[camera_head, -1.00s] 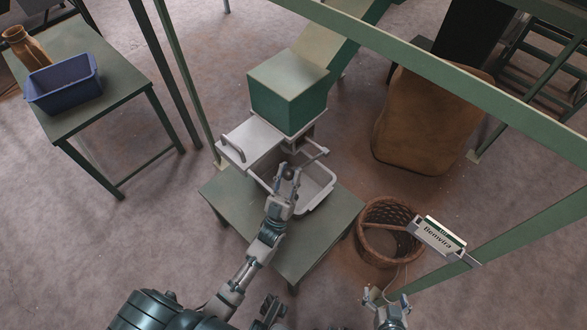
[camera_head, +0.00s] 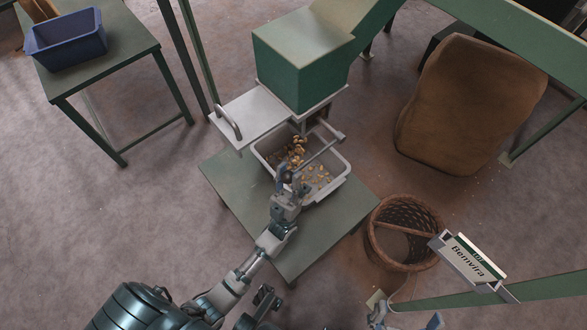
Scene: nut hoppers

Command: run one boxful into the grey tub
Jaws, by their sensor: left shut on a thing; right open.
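The grey tub (camera_head: 340,183) sits on a low green table under the green hopper box (camera_head: 303,65). Brown nuts (camera_head: 318,176) lie in the tub, and a stream of nuts (camera_head: 297,147) is dropping into it. A pale slide plate with a curved handle (camera_head: 228,123) sticks out to the left under the hopper. My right gripper (camera_head: 406,318) is open and empty at the bottom edge, partly cut off.
A wicker basket (camera_head: 428,222) stands on the floor right of the table (camera_head: 232,187). A sign (camera_head: 470,259) is fixed to the green frame beside it. A brown sack (camera_head: 470,105) stands behind. A blue bin (camera_head: 66,41) rests on a side table (camera_head: 105,75) at left.

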